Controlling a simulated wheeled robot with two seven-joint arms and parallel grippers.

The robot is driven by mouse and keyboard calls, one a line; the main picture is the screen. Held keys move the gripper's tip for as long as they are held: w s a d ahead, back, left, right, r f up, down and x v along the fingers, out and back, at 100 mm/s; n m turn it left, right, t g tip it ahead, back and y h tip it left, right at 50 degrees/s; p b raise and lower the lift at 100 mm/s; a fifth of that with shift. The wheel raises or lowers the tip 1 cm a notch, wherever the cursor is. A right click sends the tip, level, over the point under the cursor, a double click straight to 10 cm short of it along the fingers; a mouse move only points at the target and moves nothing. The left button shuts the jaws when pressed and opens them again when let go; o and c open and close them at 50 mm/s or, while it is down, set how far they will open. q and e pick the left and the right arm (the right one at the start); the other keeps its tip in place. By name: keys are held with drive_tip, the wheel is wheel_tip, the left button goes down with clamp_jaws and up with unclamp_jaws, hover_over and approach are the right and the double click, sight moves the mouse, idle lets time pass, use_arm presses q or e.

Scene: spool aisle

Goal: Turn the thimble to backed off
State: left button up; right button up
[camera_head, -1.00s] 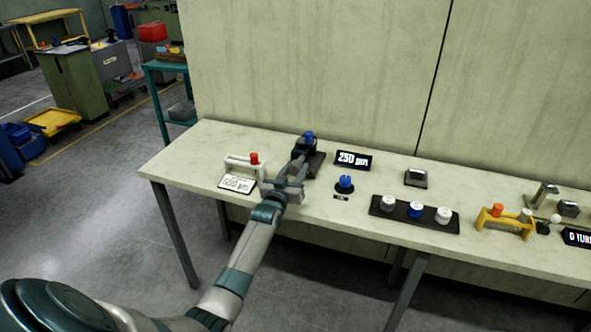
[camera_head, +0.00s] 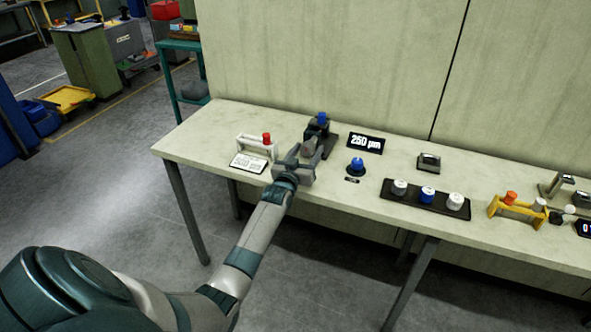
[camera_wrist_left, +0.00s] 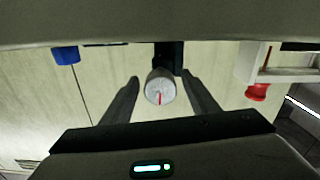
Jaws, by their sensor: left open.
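The thimble (camera_wrist_left: 160,88) shows in the left wrist view as a round, pale grey face with a red line pointing down the picture. It sits on the front of a dark device (camera_head: 321,134) with a blue top, which stands on the bench. My left gripper (camera_head: 311,150) is open in front of this device. In the left wrist view its two fingers (camera_wrist_left: 161,80) are on either side of the thimble, with a visible gap on both sides. In the head view the gripper hides the thimble. My right gripper is not in view.
On the bench (camera_head: 215,125), a white frame with a red knob (camera_head: 266,139) and a card stand left of the device. A "250 µm" display (camera_head: 366,143) and a blue knob (camera_head: 357,165) are to its right. A black tray (camera_head: 425,203) and a yellow frame (camera_head: 515,208) are farther right.

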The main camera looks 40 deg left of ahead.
use_arm(q)
drive_tip(key=shift+s+d+f, duration=0.1)
drive_tip(key=shift+s+d, duration=0.05)
drive_tip(key=shift+s, duration=0.55)
drive_tip(key=b+v, duration=0.2)
drive_tip(key=v, duration=1.3)
drive_tip(key=shift+s, duration=0.3)
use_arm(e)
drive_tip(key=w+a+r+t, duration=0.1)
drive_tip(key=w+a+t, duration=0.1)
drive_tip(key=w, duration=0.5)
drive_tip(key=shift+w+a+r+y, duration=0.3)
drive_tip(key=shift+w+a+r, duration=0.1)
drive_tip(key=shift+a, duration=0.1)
use_arm(q)
drive_tip(key=shift+d, duration=0.15)
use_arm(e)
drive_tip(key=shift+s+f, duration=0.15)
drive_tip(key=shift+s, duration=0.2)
